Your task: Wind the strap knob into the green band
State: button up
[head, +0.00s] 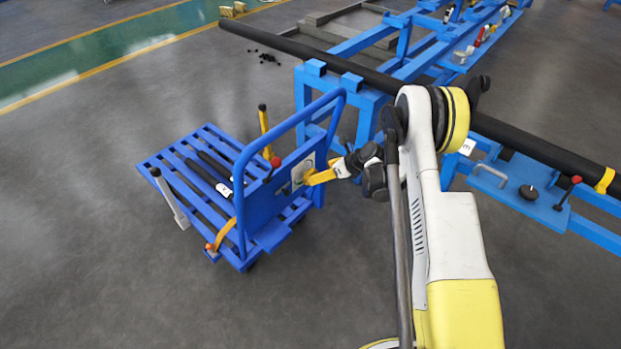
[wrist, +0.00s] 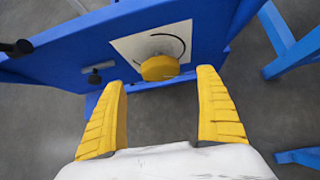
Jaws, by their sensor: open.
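The yellow strap knob (wrist: 160,68) sits on a pale plate (wrist: 125,45) on the blue panel of the trolley. A dark arc is marked on the plate above the knob; I cannot make out a green band on it. My gripper (wrist: 163,100) is open, its two yellow fingers apart and empty. In the wrist view the knob shows beyond the fingertips, between them and a little to the right of a small dark fitting (wrist: 94,76).
A blue frame (head: 370,110) with a long dark pipe (head: 545,149) stands right. Floor in front is clear.

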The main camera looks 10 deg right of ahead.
aim_at(309, 175)
jog(key=b+x, duration=0.2)
jog(key=x, duration=0.5)
jog(key=shift+w+a+f, duration=0.1)
jog(key=shift+w+a, duration=0.05)
jog(key=c, duration=1.2)
jog(key=shift+o, duration=0.2)
jog(key=shift+w+f+m+g+y, duration=0.1)
jog(key=shift+m+g+y, duration=0.35)
jog(key=shift+y, duration=0.35)
jog(key=shift+m+g+y, duration=0.45)
jog(key=shift+m+y, duration=0.1)
jog(key=shift+y, duration=0.25)
